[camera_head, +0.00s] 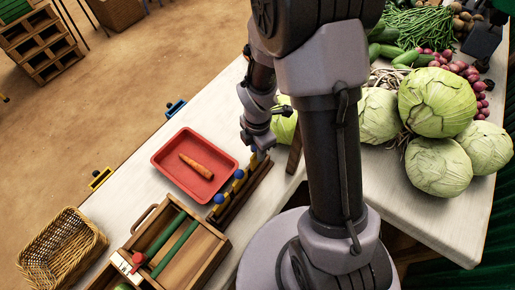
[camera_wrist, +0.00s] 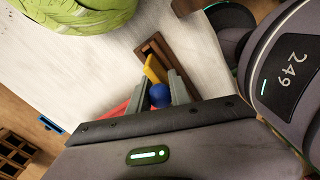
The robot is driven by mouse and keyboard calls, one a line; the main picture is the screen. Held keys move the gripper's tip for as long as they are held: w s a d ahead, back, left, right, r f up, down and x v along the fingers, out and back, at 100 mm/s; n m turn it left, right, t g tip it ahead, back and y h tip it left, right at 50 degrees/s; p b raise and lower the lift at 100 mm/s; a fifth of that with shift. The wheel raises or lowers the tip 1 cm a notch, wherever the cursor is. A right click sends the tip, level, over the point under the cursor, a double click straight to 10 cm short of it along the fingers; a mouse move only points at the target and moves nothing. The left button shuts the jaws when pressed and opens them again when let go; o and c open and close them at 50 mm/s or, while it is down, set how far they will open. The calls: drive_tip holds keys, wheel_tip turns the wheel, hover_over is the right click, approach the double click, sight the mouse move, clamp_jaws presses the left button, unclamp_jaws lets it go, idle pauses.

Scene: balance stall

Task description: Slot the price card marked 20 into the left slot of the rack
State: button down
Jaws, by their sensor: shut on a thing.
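The dark wooden rack (camera_head: 243,200) stands on the white table, right of the red tray, with several yellow cards with blue knobs (camera_head: 226,186) along it. My gripper (camera_head: 258,148) is low at the rack's far end. In the wrist view my gripper (camera_wrist: 160,92) is shut on the blue knob (camera_wrist: 159,94) of a yellow price card (camera_wrist: 153,69). The card stands in or just over the brown rack (camera_wrist: 149,46); I cannot tell whether it is seated. Its number does not show. My arm hides part of the rack's surroundings.
The red tray (camera_head: 166,160) holds a carrot (camera_head: 196,166). Cabbages (camera_head: 437,102) and other vegetables crowd the right. Bare table lies beyond the tray.

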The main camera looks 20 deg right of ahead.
drive_tip(key=shift+f, duration=0.4)
drive_tip(key=shift+f, duration=0.6)
drive_tip(key=c, duration=1.1)
unclamp_jaws()
drive_tip(key=shift+o, duration=0.3)
drive_tip(key=o, duration=0.5)
